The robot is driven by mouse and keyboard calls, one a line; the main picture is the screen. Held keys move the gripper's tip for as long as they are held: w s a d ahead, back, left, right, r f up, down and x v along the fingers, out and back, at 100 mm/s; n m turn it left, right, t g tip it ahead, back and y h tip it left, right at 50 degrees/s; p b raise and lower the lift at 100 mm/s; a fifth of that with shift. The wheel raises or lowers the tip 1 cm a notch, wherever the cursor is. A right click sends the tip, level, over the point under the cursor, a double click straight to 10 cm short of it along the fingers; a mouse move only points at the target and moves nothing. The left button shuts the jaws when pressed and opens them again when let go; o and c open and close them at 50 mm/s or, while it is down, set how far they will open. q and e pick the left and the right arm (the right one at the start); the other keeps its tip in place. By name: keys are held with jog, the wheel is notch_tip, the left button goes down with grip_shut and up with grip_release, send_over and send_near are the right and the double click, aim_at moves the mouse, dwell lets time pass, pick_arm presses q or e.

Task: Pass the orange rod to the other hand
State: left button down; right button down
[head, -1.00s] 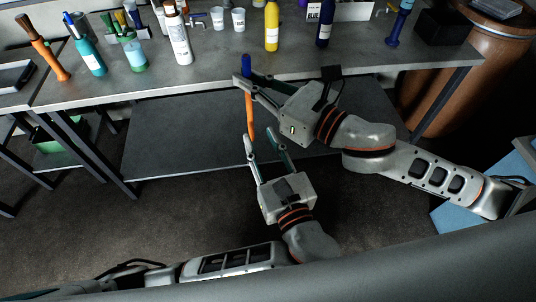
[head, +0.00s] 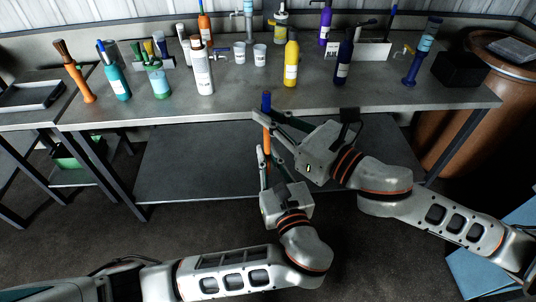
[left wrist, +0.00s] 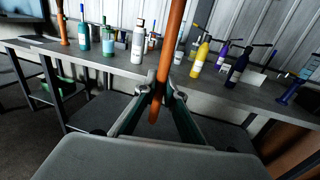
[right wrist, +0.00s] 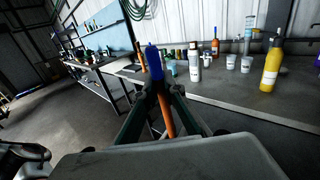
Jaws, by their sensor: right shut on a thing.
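The orange rod (head: 267,136) with a blue top end hangs upright in front of the workbench edge. My right gripper (head: 261,118) is shut on its upper part, just below the blue end. In the right wrist view the blue end (right wrist: 153,62) stands up between the fingers. My left gripper (head: 270,152) is lower, open, with its fingers on either side of the rod's lower part. In the left wrist view the rod (left wrist: 171,50) runs between the fingertips, with gaps beside it, and its lower end shows below them.
The grey workbench (head: 230,108) holds several bottles, including a white one (head: 202,72) and a yellow one (head: 291,62), plus white cups (head: 260,55). A lower shelf (head: 195,165) lies behind my grippers. A brown barrel (head: 445,125) stands at the right.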

jog(key=c, duration=2)
grip_release()
jog(key=shift+c, duration=0.2)
